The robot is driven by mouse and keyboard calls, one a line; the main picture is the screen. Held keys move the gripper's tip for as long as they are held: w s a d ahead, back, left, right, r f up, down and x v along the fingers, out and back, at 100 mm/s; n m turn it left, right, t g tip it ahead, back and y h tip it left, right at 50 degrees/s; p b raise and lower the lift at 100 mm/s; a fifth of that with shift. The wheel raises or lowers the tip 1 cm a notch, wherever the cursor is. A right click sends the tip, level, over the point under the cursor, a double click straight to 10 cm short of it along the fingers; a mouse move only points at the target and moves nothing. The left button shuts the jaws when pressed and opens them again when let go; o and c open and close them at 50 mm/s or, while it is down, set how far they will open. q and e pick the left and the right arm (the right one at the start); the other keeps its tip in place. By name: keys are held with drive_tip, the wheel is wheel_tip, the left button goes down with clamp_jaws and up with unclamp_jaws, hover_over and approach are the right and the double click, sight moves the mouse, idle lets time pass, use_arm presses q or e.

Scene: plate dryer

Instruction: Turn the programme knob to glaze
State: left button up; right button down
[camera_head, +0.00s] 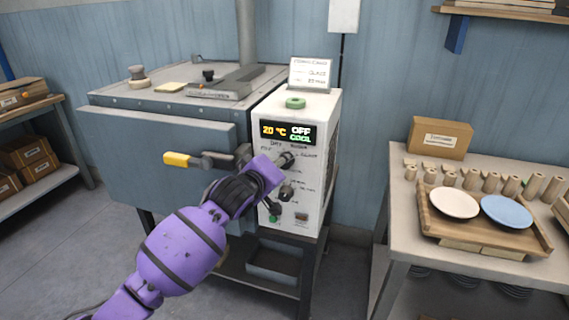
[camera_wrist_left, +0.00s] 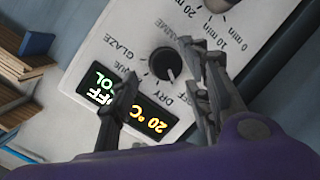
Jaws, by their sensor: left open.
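The programme knob (camera_wrist_left: 166,60) is a dark round knob on the white control panel (camera_wrist_left: 100,45), among the printed words OFF, DRY and GLAZE. The display (camera_head: 287,132) reads 20 °C, OFF and COOL. My right gripper is not in view.
A second knob (camera_head: 286,193) sits below on the panel. The grey kiln-like box (camera_head: 165,125) with a yellow-ended handle (camera_head: 178,159) stands left of the panel. At right, a table holds a wooden tray (camera_head: 480,238) with a pale and a blue plate.

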use_arm(q)
drive_tip(key=shift+x, duration=1.55)
drive_tip(key=shift+s, duration=0.1)
drive_tip(key=shift+c, duration=0.5)
drive_tip(key=c, duration=0.9)
drive_tip(key=shift+r, duration=0.1)
